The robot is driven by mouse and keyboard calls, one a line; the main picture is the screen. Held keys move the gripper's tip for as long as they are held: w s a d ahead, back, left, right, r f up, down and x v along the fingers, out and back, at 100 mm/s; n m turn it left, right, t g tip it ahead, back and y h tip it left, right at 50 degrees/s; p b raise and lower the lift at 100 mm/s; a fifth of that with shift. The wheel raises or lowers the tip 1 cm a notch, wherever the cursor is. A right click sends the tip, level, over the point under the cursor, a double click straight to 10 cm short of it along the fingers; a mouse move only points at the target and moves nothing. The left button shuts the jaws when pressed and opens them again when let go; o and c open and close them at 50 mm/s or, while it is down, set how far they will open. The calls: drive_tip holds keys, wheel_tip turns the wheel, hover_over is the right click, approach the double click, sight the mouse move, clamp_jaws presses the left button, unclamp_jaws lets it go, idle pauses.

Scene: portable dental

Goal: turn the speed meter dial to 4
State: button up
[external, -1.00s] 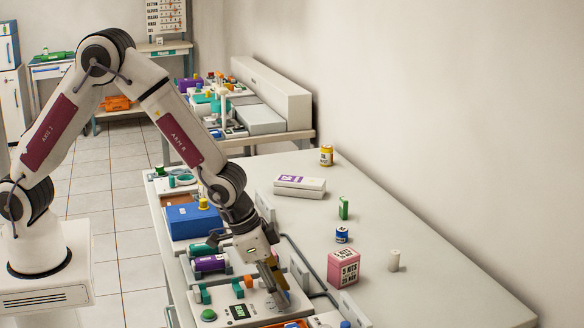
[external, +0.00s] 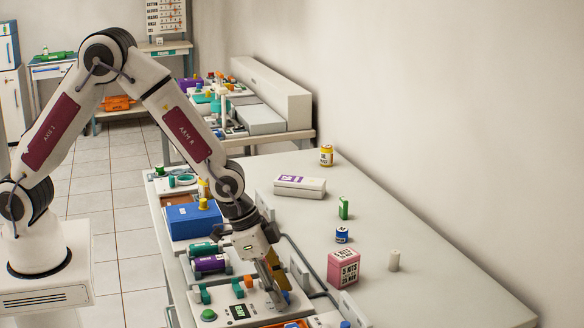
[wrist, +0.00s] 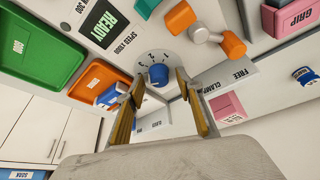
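The speed meter dial (wrist: 158,75) is a round blue knob on a pale disc with numbers around it; 1, 2 and 3 are partly readable. Its exact setting is too small to tell. A green display reading "READY" (wrist: 103,24) and the label "SPEED X1000" sit beside it. My gripper (wrist: 160,80) is open, its two yellow-brown fingers to either side of the dial in the wrist view. I cannot tell whether either finger touches it. In the external view my gripper (external: 275,289) points down at the control panel (external: 256,310), and its fingers partly hide the dial.
In the wrist view, an orange lever (wrist: 181,16) and white-and-orange handle (wrist: 206,33) lie near the dial. Green (wrist: 42,47) and orange (wrist: 94,71) trays are to the left. A pink box (external: 343,267) stands right of the panel; the bench beyond is mostly clear.

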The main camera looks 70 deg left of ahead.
drive_tip(key=shift+r, duration=0.15)
drive_tip(key=shift+g+y, duration=0.3)
drive_tip(key=shift+g, duration=0.5)
drive_tip(key=s+a+r, duration=0.1)
drive_tip(key=s+r, duration=0.1)
drive_tip(key=s+a+r, duration=0.1)
drive_tip(key=s, duration=0.1)
drive_tip(key=s+a+r, duration=0.1)
drive_tip(key=s+r, duration=0.1)
drive_tip(key=shift+r, duration=0.35)
drive_tip(key=s+a+r+y, duration=0.1)
drive_tip(key=s+a+r, duration=0.4)
drive_tip(key=s, duration=0.2)
drive_tip(key=s+a+r+g+y, duration=0.1)
drive_tip(key=s+a+r, duration=0.4)
drive_tip(key=s, duration=0.3)
drive_tip(key=shift+a+r+m, duration=0.2)
drive_tip(key=shift+r+m, duration=0.15)
drive_tip(key=shift+m, duration=0.05)
